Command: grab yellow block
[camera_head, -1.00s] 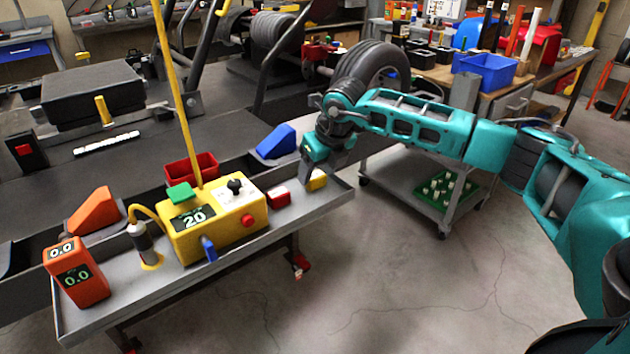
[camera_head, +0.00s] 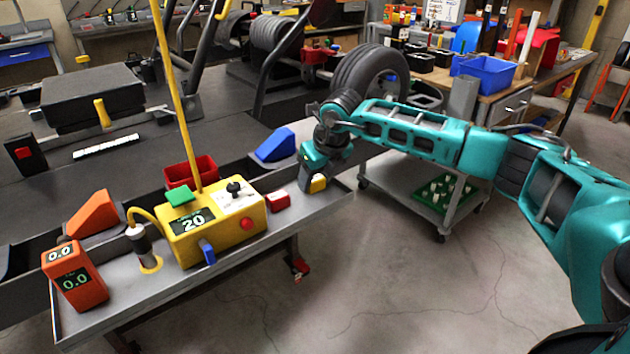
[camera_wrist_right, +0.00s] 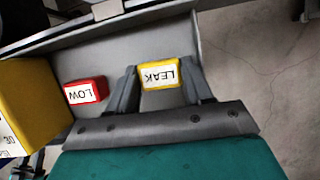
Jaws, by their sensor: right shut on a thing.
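The yellow block (camera_head: 317,184) is at the right end of the grey tray shelf (camera_head: 232,243).
A red block (camera_head: 278,201) labelled "LOW" lies just left of the yellow one. A yellow control box (camera_head: 217,232) with a pole stands further left, then an orange meter (camera_head: 75,276). A blue wedge (camera_head: 276,145) sits behind. The floor in front is clear.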

